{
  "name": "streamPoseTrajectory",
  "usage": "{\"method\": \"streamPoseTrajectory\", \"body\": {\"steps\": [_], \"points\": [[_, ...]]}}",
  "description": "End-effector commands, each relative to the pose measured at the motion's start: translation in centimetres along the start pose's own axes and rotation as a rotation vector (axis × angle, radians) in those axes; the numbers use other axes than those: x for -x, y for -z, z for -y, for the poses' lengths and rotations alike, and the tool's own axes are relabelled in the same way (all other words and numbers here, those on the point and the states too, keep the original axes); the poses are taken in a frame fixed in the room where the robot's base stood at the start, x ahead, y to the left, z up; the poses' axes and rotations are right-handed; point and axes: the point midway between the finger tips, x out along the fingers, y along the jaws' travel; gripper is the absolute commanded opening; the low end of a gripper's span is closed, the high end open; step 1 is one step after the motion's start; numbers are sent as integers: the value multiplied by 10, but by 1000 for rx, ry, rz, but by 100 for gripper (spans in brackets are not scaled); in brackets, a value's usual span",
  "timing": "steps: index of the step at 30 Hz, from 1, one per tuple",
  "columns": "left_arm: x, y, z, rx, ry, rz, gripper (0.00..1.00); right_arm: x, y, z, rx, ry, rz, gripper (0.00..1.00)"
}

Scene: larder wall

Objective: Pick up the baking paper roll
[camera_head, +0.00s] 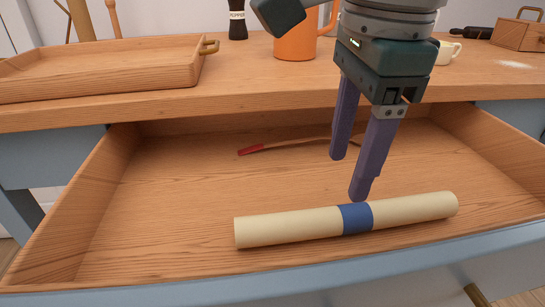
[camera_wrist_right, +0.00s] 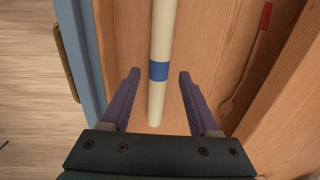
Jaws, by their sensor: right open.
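The baking paper roll (camera_head: 300,224) is a cream cylinder with a blue band, lying in the open wooden drawer (camera_head: 200,200) near its front. My right gripper (camera_head: 350,177) is open and empty, pointing down above the drawer, its fingertips close to the blue band in the head view. In the right wrist view, the roll (camera_wrist_right: 163,40) runs lengthwise between the open fingers of my right gripper (camera_wrist_right: 158,76), with the blue band just ahead of the fingertips. The gripper appears apart from the roll. My left gripper is not in view.
A wooden spoon with a red handle (camera_head: 251,150) lies at the drawer's back, partly behind my gripper. On the counter are a wooden tray (camera_head: 100,68), a pepper mill (camera_head: 237,22), an orange mug (camera_head: 296,42) and a white cup (camera_head: 447,52). The drawer's left side is clear.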

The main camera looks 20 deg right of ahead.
Motion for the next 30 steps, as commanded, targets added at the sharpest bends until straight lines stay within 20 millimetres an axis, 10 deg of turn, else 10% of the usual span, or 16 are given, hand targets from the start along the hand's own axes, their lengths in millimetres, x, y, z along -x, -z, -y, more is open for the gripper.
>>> {"method": "streamPoseTrajectory", "body": {"steps": [18,30], "points": [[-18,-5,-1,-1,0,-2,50,-88,-3,-1,0,-5,0,62],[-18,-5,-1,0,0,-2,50,-95,-3,0,1,-2,1,54]]}}
